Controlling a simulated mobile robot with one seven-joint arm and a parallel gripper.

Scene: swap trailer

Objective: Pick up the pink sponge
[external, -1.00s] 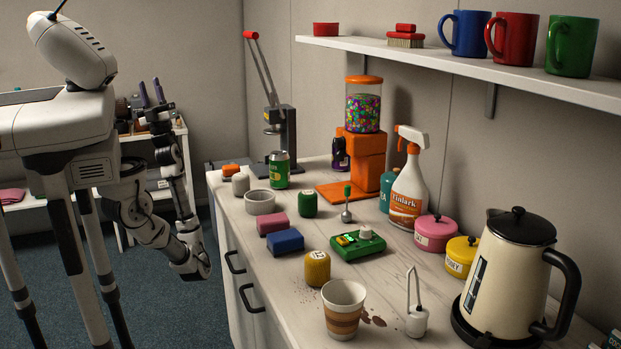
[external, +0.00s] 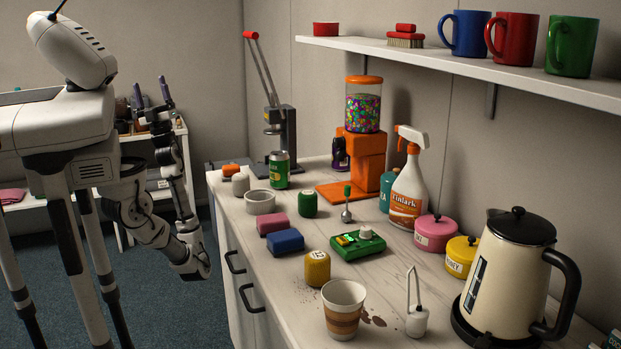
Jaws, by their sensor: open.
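The pink sponge (external: 272,225) lies flat on the countertop near its front edge, just behind and left of a blue sponge (external: 284,241). My gripper (external: 153,94) is raised at the left, beyond the counter's front edge, with its two fingers pointing up. The fingers are apart with nothing between them. My gripper is well away from the pink sponge and touches nothing on the counter.
Near the pink sponge are a grey bowl (external: 260,201), a green weight (external: 307,204), a green device (external: 357,243) and a yellow weight (external: 317,268). A paper cup (external: 343,308) and kettle (external: 511,272) stand nearer. A shelf (external: 480,70) overhangs the back.

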